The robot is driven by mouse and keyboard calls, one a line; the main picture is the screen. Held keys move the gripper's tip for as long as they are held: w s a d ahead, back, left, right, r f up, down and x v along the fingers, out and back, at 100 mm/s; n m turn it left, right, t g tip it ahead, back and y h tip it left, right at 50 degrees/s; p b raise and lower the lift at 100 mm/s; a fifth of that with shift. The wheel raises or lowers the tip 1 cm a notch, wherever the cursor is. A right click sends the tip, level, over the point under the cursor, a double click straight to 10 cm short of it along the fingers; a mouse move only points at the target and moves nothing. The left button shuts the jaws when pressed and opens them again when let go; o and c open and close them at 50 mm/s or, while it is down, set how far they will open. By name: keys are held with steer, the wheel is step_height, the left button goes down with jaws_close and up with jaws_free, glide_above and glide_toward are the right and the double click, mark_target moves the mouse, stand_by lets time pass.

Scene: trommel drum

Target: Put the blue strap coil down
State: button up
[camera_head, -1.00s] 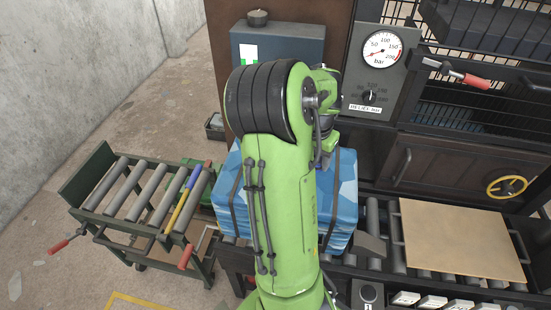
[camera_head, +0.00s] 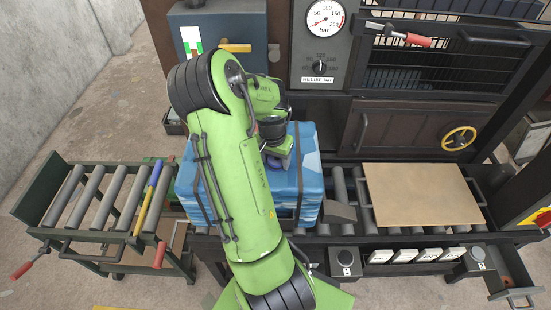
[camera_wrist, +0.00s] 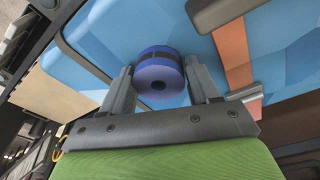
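The blue strap coil (camera_wrist: 161,76) is a short dark-blue roll with a hole in its middle and a dark band. In the wrist view it sits between the two fingertips of my gripper (camera_wrist: 160,80), which close in on both sides of it. In the head view the coil (camera_head: 272,161) shows only in part under my gripper (camera_head: 275,150), over the top of a blue strapped bale (camera_head: 305,185). I cannot tell whether the coil touches the bale. My arm hides the middle of the bale.
The bale stands on a roller conveyor (camera_head: 341,190) with a tan board (camera_head: 421,195) to its right. A roller cart (camera_head: 104,200) with a yellow and a blue bar is at left. Behind stand a grey-blue cabinet (camera_head: 218,40) and a gauge panel (camera_head: 318,45).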

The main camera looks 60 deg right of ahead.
mark_target(273, 163)
steer(key=shift+o, duration=1.4)
step_height(273, 163, up, 12)
steer(key=a+p, duration=0.2)
steer(key=w+a+r+n+t, duration=0.2)
steer(key=w+a+r+n, duration=0.15)
steer(key=a, duration=0.25)
steer(key=w+a+r+n+t+y, duration=0.1)
steer(key=a+r+n, duration=0.1)
steer(key=a, duration=0.4)
steer(key=w+a+r+n+y, duration=0.1)
steer(key=w+a+r+n, duration=0.15)
steer(key=a, duration=0.35)
steer(key=s+a+r+n+t, duration=0.1)
steer(key=s+a+n, duration=0.3)
steer(key=a, duration=0.3)
steer(key=s+a+r+n+t, duration=0.1)
steer(key=s+a+n, duration=0.4)
steer(key=a, duration=0.2)
steer(key=shift+a, duration=0.35)
steer(key=shift+w+r, duration=0.1)
